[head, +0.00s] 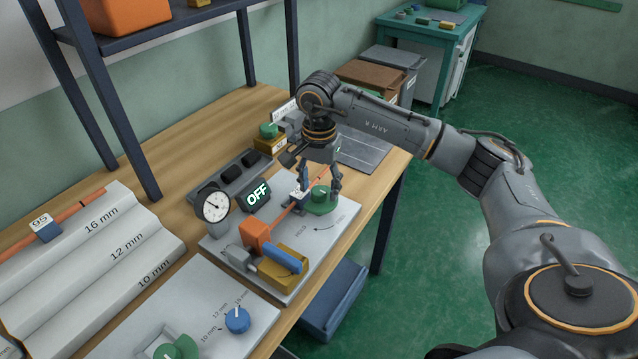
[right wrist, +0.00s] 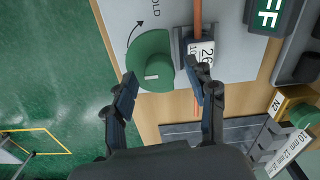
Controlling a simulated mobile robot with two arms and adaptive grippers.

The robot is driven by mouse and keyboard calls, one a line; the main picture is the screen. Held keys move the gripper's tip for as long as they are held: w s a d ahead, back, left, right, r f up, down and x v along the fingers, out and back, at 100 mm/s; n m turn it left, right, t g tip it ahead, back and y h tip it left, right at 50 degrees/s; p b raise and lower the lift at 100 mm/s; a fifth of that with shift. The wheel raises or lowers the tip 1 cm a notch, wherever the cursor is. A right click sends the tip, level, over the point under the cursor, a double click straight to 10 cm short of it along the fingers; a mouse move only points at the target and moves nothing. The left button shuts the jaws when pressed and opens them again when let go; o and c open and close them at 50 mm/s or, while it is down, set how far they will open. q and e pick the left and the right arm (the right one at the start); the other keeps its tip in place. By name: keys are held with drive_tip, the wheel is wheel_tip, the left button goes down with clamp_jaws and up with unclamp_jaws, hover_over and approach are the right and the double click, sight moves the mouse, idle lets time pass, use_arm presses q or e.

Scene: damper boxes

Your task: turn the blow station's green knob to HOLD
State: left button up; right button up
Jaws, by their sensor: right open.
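The blow station (head: 230,245) is a light grey plate on the bench. Its green knob (head: 318,207) sits near the plate's far right corner, with a curved arrow and HOLD printed beside it. The station's display (head: 257,194) reads OFF. My right gripper (head: 320,190) is open and points down at the knob. In the right wrist view the knob (right wrist: 150,62) with a pale mark lies just beyond and partly between the fingertips (right wrist: 160,78), nearer the left finger. I cannot tell whether they touch it. My left gripper is not in view.
An orange rod with a tagged block (right wrist: 201,52) lies close beside the right finger. A dial gauge (head: 215,206), orange block (head: 256,231) and blue bar (head: 283,259) are also on the station. Another plate in front bears a blue knob (head: 237,319) and a green knob (head: 178,349).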

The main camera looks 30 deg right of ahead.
drive_tip(key=c, duration=1.1)
drive_tip(key=shift+c, duration=0.2)
drive_tip(key=shift+m, duration=0.3)
drive_tip(key=m+b, duration=0.1)
drive_tip(key=m, duration=1.2)
drive_tip(key=shift+m, duration=2.1)
